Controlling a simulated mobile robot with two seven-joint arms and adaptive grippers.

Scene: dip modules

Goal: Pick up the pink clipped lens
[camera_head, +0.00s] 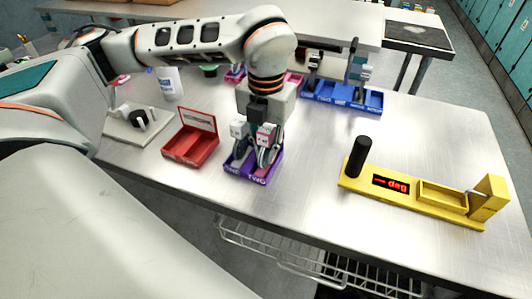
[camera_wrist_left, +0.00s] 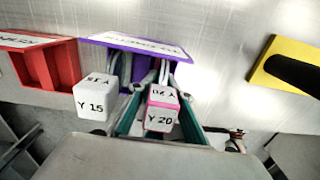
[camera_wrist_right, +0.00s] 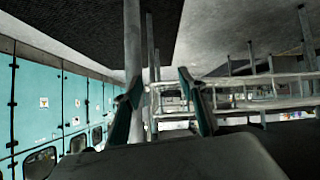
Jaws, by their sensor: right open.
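The pink clipped lens (camera_head: 266,135) stands in the purple holder (camera_head: 262,175), beside a white clipped module (camera_head: 239,128). In the left wrist view the pink lens (camera_wrist_left: 162,108) reads Y 20 and the white module (camera_wrist_left: 95,98) reads Y 15. My left gripper (camera_wrist_left: 160,112) is above the purple holder, its teal fingers on either side of the pink lens. Whether the fingers press on it cannot be told; the lens hides part of them. My right gripper (camera_wrist_right: 160,90) is open and empty, away from the table, facing lockers and a wire rack.
A red open box (camera_head: 190,145) lies left of the purple holder. A yellow device (camera_head: 425,195) with a black cylinder (camera_head: 358,157) is at the right. A blue holder (camera_head: 343,98) with modules stands behind. A grey base (camera_head: 138,127) and white bottle (camera_head: 170,83) are left. The tabletop's middle right is clear.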

